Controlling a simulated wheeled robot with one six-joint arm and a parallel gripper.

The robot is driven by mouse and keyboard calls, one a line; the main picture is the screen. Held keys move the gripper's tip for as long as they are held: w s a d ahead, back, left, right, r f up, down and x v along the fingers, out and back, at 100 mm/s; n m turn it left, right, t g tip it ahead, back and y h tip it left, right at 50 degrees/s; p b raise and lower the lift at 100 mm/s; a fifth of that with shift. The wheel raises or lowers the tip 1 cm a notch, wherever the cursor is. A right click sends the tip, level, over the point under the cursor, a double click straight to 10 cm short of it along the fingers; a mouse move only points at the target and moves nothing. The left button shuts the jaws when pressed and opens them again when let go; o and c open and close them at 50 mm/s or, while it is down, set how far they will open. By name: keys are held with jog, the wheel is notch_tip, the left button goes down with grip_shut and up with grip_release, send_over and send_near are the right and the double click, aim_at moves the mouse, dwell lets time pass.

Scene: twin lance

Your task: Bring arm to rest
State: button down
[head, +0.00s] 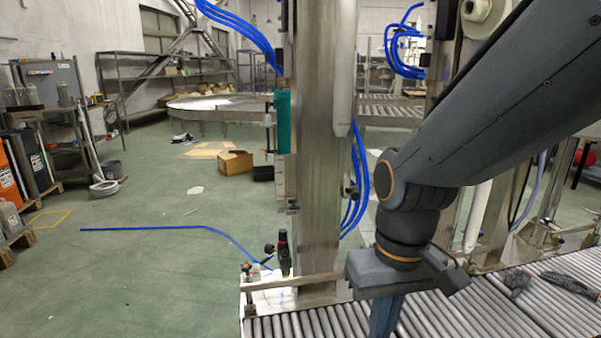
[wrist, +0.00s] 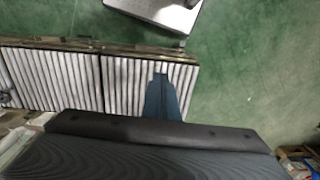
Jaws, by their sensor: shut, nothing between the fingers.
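My arm comes in from the upper right of the head view and bends down at a dark grey joint. My gripper (head: 384,320) hangs from it, pointing down over the metal roller conveyor (head: 320,325), and the lower end of its fingers is cut off by the frame. In the wrist view my gripper (wrist: 161,80) shows as blue-grey fingers held together, with nothing between them. The roller conveyor (wrist: 50,75) lies beyond the fingers there. I cannot tell the exact height of the fingertips above the rollers.
A steel column (head: 322,150) with blue hoses stands just left of my arm. Dark objects (head: 572,284) lie on the rollers at right. A cardboard box (head: 236,162) and a round table (head: 215,105) are farther back. Green floor (head: 150,270) at left is mostly clear.

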jog(key=d+r+m+p, duration=0.2)
jog(key=d+r+p, duration=0.4)
jog(key=p, duration=0.6)
jog(key=shift+s+d+r+h, duration=0.2)
jog(key=shift+d+r+h, duration=0.1)
jog(key=shift+d, duration=0.25)
dwell(1.2)
